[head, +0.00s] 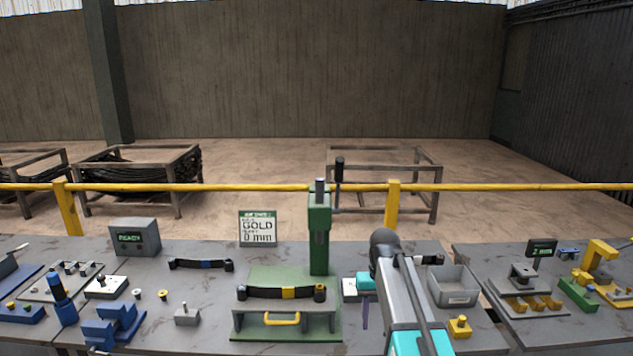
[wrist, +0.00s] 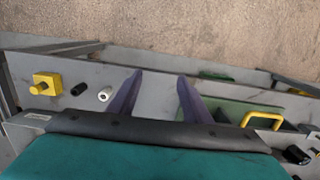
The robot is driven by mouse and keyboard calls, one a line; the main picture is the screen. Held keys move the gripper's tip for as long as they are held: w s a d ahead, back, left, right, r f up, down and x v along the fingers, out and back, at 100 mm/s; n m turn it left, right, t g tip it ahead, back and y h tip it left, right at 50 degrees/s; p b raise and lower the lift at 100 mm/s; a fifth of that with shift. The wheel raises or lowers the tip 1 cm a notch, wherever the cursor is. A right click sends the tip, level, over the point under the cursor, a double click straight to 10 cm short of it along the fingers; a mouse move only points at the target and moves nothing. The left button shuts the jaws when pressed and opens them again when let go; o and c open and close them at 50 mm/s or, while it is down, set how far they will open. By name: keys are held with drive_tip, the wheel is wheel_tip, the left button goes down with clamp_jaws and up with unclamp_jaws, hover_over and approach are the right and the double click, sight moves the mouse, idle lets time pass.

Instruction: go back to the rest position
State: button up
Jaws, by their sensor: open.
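My gripper (wrist: 158,92) is open, with two purple fingers apart and nothing between them in the wrist view. In the head view my gripper (head: 365,312) is partly hidden by my own arm. It hangs over the bench just right of the green press (head: 319,235). A dark leaf spring with a gold band (head: 288,293) lies across the press's grey fixture (head: 240,322), apart from my gripper. The fixture's yellow handle (head: 282,319) also shows at the right of the wrist view (wrist: 262,119).
A grey bin (head: 452,287) and a yellow block (head: 459,327) are right of my arm. A sign (head: 258,229) reads GOLD, 0 mm. A yellow rail (head: 270,187) runs behind the benches. Blue fixtures (head: 112,325) stand left.

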drive_tip(key=s+f+g+b, duration=0.15)
drive_tip(key=s+f, duration=0.35)
drive_tip(key=f, duration=0.6)
drive_tip(key=s+f+g+b, duration=0.1)
drive_tip(key=s+f+b, duration=0.1)
drive_tip(key=s+f, duration=0.6)
drive_tip(key=s+f+g+b, duration=0.2)
drive_tip(key=s+f, duration=0.1)
drive_tip(key=f, duration=1)
drive_tip(key=s+f+b, duration=0.4)
drive_tip(key=s+f, duration=1.7)
drive_tip(key=s, duration=0.4)
drive_tip(key=shift+s+g+b, duration=0.15)
drive_tip(key=shift+g+b, duration=0.2)
drive_tip(key=shift+b, duration=0.05)
